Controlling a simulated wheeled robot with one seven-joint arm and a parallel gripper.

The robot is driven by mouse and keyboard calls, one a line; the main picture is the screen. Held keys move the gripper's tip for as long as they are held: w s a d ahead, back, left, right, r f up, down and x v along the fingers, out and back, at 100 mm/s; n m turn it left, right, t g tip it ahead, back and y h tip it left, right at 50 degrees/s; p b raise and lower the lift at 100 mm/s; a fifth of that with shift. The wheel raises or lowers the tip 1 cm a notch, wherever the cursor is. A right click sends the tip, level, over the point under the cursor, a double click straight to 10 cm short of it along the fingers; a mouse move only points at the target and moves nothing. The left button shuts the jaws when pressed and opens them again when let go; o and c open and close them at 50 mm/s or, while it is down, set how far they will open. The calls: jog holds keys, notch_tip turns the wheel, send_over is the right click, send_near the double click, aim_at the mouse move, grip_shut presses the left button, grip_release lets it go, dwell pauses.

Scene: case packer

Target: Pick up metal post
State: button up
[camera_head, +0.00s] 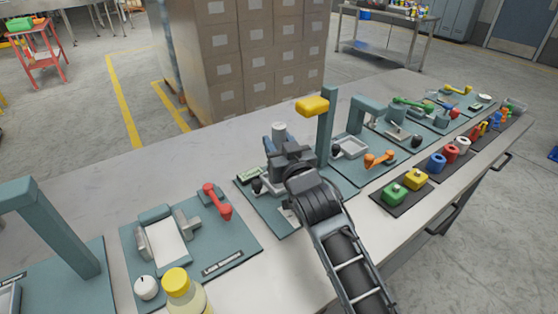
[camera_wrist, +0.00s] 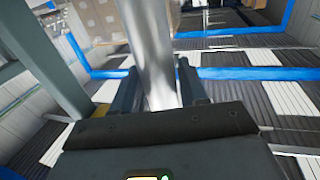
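The metal post is a shiny grey upright cylinder. In the wrist view the post (camera_wrist: 153,50) runs from the top edge down between the two fingers of my gripper (camera_wrist: 158,92). The fingers lie close along both sides of the post, with almost no gap, and look shut on it. In the head view the pale top of the post (camera_head: 279,129) stands up just behind my gripper (camera_head: 282,152), over a teal station board. The post's lower end is hidden by my gripper.
A teal upright with a yellow head (camera_head: 312,105) stands close right of my gripper. A station with a red handle (camera_head: 217,201) and a yellow-capped bottle (camera_head: 178,284) are to the left. Coloured spools (camera_head: 437,163) line the right edge. Stacked cartons (camera_head: 245,55) stand behind the table.

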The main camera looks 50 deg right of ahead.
grip_shut()
dwell(0.6)
